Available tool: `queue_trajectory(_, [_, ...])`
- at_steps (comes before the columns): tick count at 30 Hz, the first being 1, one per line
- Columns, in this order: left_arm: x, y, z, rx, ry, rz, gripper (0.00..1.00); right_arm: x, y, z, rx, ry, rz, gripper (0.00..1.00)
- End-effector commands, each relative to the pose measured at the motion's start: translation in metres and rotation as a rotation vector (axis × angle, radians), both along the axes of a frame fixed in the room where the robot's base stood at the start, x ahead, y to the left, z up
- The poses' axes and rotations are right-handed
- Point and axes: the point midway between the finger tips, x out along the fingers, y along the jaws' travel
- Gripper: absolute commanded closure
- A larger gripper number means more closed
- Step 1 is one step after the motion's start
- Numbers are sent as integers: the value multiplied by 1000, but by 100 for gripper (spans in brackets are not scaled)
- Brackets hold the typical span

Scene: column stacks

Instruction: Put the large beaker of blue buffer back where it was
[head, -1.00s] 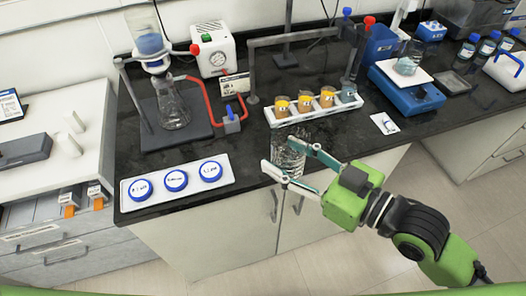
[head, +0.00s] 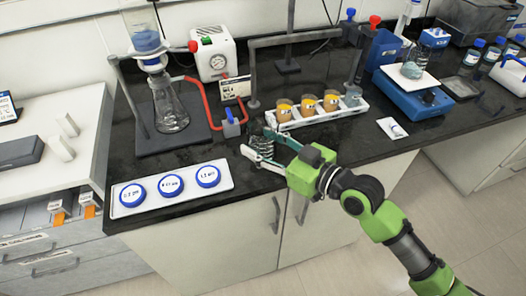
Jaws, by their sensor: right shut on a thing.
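My right gripper (head: 256,142) is shut on a clear glass beaker (head: 264,147), near the bench's front edge between the white capped-jar tray and the white rack. The beaker looks upright and see-through; I cannot make out blue liquid in it. I cannot tell whether its base touches the bench. The fingers hide part of it. My left gripper is not in view.
The white rack (head: 318,117) with several small beakers is just behind and right of the held beaker. A tray (head: 128,210) with blue-lidded jars lies to the left. A flask (head: 171,115) and red tubing (head: 207,110) stand behind left. A blue balance (head: 408,99) is at right.

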Motion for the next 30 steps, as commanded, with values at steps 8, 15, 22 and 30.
queue_trajectory(8, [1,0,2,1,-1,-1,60,0,-1,-30,-1,-1,-2,79])
queue_trajectory(15, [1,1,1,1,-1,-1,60,0,-1,-31,-1,-1,-2,79])
queue_trajectory(22, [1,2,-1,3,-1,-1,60,0,-1,-33,-2,0,-2,37])
queue_trajectory(30, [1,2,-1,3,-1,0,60,0,-1,-33,-2,0,-2,37])
